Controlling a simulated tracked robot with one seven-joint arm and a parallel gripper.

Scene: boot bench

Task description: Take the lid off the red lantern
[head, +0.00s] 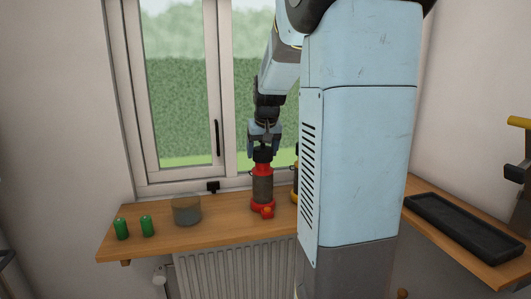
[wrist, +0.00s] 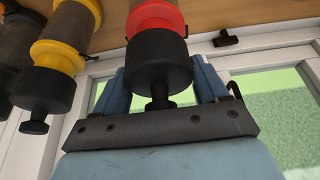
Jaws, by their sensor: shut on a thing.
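The red lantern (head: 262,188) stands upright on the wooden bench in front of the window, with a dark body and red base and collar. Its black lid (wrist: 158,62), with a small knob, sits at the red collar (wrist: 156,17) in the wrist view; I see no gap between them. My gripper (head: 263,143) reaches down from above. Its two blue fingers (wrist: 161,78) are shut on the lid, one on each side. The lid's far side is hidden.
A grey pot (head: 186,211) and two green cylinders (head: 147,226) are to the left. A black tray (head: 465,228) lies right.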

